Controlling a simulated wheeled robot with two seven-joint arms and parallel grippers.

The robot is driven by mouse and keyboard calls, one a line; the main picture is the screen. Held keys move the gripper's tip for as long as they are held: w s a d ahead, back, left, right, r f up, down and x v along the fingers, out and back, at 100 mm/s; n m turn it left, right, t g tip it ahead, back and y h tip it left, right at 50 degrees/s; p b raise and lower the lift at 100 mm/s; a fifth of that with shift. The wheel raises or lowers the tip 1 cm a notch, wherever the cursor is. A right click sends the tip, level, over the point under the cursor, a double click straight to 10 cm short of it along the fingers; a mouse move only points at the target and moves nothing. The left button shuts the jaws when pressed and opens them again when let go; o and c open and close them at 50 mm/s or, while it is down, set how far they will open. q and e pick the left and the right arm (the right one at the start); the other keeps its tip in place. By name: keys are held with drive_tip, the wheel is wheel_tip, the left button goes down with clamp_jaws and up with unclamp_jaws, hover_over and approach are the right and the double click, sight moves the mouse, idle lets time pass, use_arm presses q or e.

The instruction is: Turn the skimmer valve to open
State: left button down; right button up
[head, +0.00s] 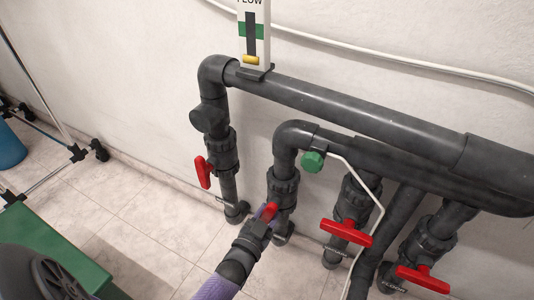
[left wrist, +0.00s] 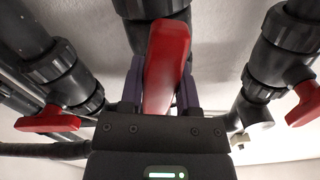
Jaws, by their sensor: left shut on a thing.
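Several grey valves with red handles sit on the dark pipes, and I cannot read any label that names the skimmer valve. My left gripper (head: 266,214) reaches the second valve from the left (head: 283,188) and is shut on its red handle (head: 271,210). In the left wrist view, that red handle (left wrist: 167,60) stands between the two purple fingers (left wrist: 162,92), running nearly lengthwise in the picture. The fingers hide part of the handle in the head view. My right gripper is in neither view.
Other red handles are at the left valve (head: 203,172), the middle right valve (head: 346,233) and the far right valve (head: 423,280). A flow gauge (head: 252,35) stands on the upper pipe (head: 340,103). A green cap (head: 312,161) and white cable (head: 376,190) are close by. A green box (head: 55,247) is lower left.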

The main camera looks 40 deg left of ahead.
use_arm(q)
drive_tip(key=shift+d+f+n, duration=0.1)
drive_tip(key=shift+n, duration=1.4)
drive_tip(key=shift+c, duration=1.6)
unclamp_jaws()
